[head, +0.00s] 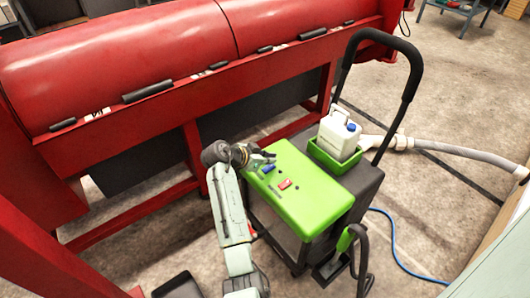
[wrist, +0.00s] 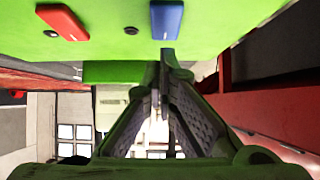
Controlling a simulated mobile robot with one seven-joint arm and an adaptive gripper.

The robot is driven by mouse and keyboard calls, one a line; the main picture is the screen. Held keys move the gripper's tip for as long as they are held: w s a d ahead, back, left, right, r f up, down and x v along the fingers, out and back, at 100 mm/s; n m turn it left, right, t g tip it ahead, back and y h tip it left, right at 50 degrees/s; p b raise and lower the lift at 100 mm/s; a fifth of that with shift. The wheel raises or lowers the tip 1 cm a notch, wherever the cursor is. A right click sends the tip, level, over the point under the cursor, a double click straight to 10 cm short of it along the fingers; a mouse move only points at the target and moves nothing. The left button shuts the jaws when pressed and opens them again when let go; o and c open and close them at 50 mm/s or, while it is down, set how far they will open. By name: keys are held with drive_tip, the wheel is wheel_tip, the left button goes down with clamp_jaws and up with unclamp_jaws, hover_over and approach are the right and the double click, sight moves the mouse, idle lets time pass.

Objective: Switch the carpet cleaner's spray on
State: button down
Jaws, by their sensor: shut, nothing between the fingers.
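The carpet cleaner's green top panel (head: 313,203) bears a blue switch (head: 267,169) and a red switch (head: 285,184). Small labels beside them are too small to read, so I cannot tell which one is the spray. In the wrist view, the blue switch (wrist: 167,18) is at the top middle and the red switch (wrist: 62,21) at the upper left. My gripper (head: 268,158) is at the panel's far left edge, beside the blue switch. In the wrist view, its shut, empty fingertips (wrist: 167,54) point at the blue switch's lower end; I cannot tell if they touch.
The black push handle (head: 411,68) rises at the right. A red machine (head: 165,65) stands close behind. A grey hose (head: 455,149) and blue cable (head: 391,249) cross the floor.

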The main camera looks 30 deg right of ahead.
drive_tip(key=shift+f, duration=0.45)
drive_tip(key=shift+d, duration=0.1)
drive_tip(key=shift+d, duration=0.1)
drive_tip(key=shift+f+y, duration=0.35)
drive_tip(key=shift+y, duration=0.05)
drive_tip(key=shift+p, duration=0.3)
drive_tip(key=shift+s+a, duration=0.1)
drive_tip(key=shift+a, duration=0.65)
drive_tip(key=shift+r, duration=0.1)
